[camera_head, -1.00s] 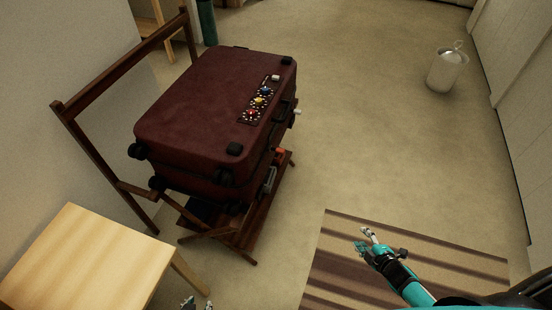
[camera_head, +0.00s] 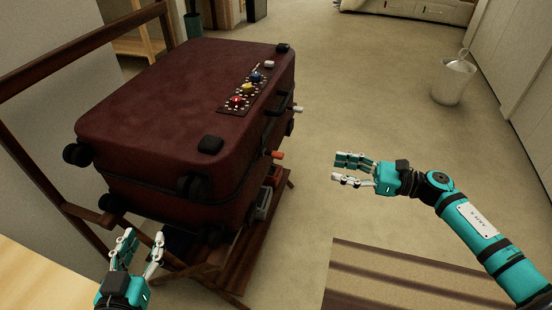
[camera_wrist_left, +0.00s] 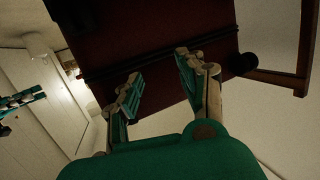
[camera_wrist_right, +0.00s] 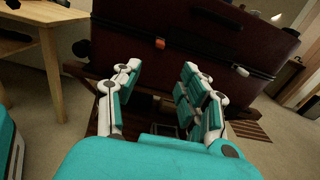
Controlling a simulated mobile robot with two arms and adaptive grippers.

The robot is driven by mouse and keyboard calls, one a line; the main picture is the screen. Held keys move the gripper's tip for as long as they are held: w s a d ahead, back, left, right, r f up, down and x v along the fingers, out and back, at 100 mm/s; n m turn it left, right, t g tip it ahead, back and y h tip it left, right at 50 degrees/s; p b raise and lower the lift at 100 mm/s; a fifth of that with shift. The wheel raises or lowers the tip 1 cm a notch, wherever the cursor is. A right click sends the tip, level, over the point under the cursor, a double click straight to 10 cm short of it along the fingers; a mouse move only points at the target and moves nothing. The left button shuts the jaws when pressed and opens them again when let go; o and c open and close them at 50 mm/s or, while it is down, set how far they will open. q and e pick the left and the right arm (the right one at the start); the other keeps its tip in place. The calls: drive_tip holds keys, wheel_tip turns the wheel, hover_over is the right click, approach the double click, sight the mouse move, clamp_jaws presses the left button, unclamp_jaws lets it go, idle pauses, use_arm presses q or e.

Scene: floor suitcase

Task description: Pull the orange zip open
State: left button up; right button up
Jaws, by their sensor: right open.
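A dark red suitcase (camera_head: 160,110) lies flat on a wooden luggage rack (camera_head: 243,258). The orange zip pull (camera_head: 276,154) sticks out from the seam on its right side; it also shows in the right wrist view (camera_wrist_right: 160,43). My right gripper (camera_head: 336,168) is open and empty, pointing left toward the pull, with a gap between them. In the right wrist view its fingers (camera_wrist_right: 158,75) frame the pull from below. My left gripper (camera_head: 143,240) is open and empty by the suitcase's near left corner; its parted fingers (camera_wrist_left: 157,68) show in the left wrist view.
A white pull (camera_head: 298,109) sits further back along the same side. Dials (camera_head: 247,87) and a black handle (camera_head: 272,98) are near that edge. A pale wooden table (camera_head: 40,280) is at lower left. Floor right of the suitcase is clear, with a striped rug (camera_head: 400,280) in front.

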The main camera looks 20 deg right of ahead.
sight(278, 153)
drive_tip(key=x, duration=1.5)
drive_tip(key=shift+b, duration=0.3)
drive_tip(key=shift+w+a, duration=0.4)
drive_tip(key=shift+a, duration=0.1)
use_arm(q)
drive_tip(key=r, duration=0.1)
drive_tip(key=r+t, duration=0.2)
drive_tip(key=shift+w+d+r, duration=0.1)
drive_tip(key=shift+w+d, duration=0.2)
use_arm(e)
drive_tip(key=shift+w+a, duration=0.1)
drive_tip(key=c, duration=0.5)
clamp_jaws()
